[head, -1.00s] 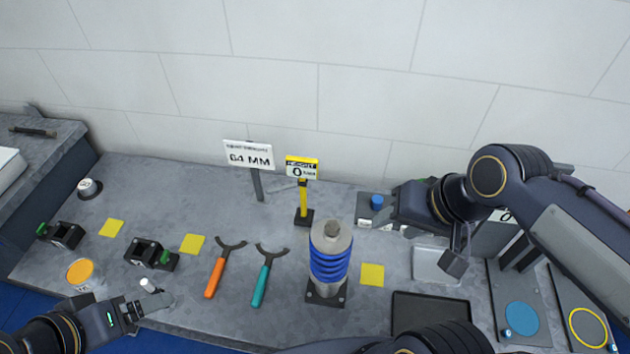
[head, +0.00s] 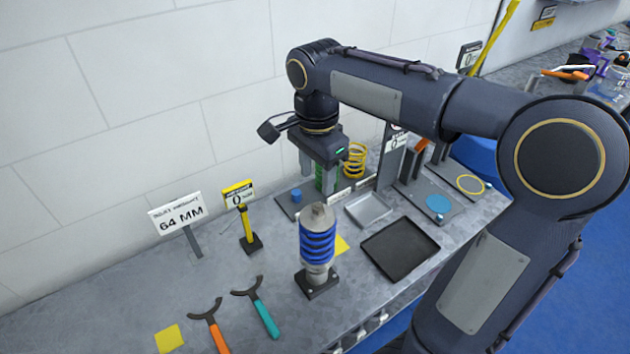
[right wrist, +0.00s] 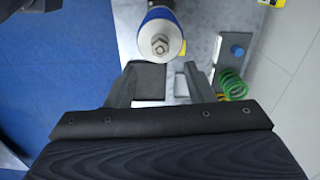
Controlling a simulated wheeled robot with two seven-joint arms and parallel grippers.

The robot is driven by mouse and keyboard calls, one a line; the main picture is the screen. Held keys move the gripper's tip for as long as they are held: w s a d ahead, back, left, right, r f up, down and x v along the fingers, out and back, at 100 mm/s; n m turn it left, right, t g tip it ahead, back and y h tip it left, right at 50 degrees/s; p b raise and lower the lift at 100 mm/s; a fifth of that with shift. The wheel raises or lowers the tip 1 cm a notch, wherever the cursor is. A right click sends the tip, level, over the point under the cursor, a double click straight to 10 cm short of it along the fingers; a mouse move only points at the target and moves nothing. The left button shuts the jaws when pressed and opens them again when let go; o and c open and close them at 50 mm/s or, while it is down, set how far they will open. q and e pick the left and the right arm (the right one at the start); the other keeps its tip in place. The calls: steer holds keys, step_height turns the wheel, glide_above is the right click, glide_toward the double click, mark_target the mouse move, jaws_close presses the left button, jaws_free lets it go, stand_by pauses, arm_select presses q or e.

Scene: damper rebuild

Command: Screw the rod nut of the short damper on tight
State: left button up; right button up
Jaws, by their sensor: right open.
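A damper with a blue spring (head: 318,243) stands upright on a dark square base on the bench. Its silver top (head: 317,213) carries a hex nut (right wrist: 161,45), seen from above in the right wrist view, with the rod end in its middle. My right gripper (head: 318,180) hangs fingers down beyond the damper in the head view, raised above the bench. It is open and empty; its two fingers (right wrist: 160,84) are apart in the right wrist view, with the damper top ahead of them, not between them. My left gripper is not in view.
A green spring (right wrist: 232,86) and a yellow spring (head: 355,160) stand near my right gripper. A black tray (head: 400,250) and a blue knob (head: 296,195) flank the damper. Orange (head: 215,333) and teal (head: 265,315) spanners lie front left. Signs (head: 178,214) stand behind.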

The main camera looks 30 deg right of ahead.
mark_target(318, 205)
step_height(318, 205, down, 8)
steer(key=shift+d+r, duration=0.1)
steer(key=shift+r, duration=0.1)
steer(key=shift+c, duration=0.2)
